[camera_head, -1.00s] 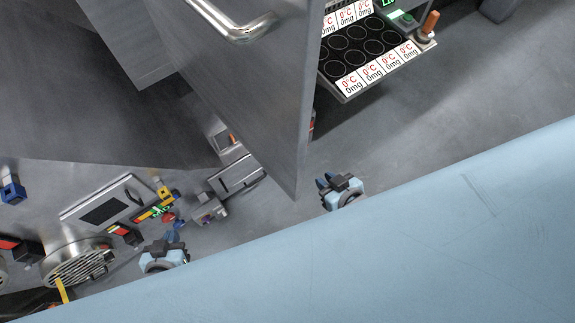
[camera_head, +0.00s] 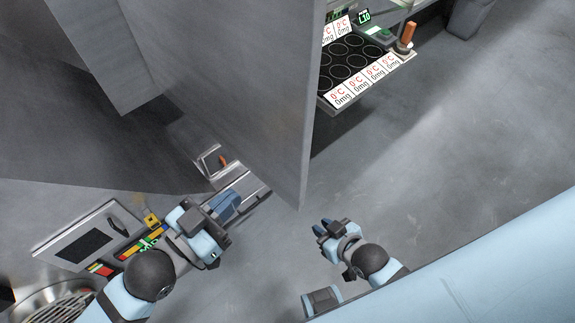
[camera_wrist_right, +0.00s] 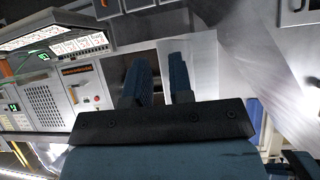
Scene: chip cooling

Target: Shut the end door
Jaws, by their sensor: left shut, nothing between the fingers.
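The end door looks to be the large grey metal panel (camera_head: 245,90) standing open across the top middle of the head view; its free edge runs down to a low corner. My left gripper (camera_head: 228,206) is shut and empty, to the left of that corner and below the panel in the picture. My right gripper (camera_head: 323,227) is just right of and below the corner, apart from it in the picture. In the right wrist view its two blue fingers (camera_wrist_right: 163,80) stand apart with a gap and nothing between them. The door's handle is out of view.
A tray of black round wells with temperature labels (camera_head: 352,62) stands beyond the panel at upper right, with an orange-handled item (camera_head: 408,36) beside it. A flat panel with a dark window (camera_head: 84,243) lies at lower left. Grey floor at right is clear.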

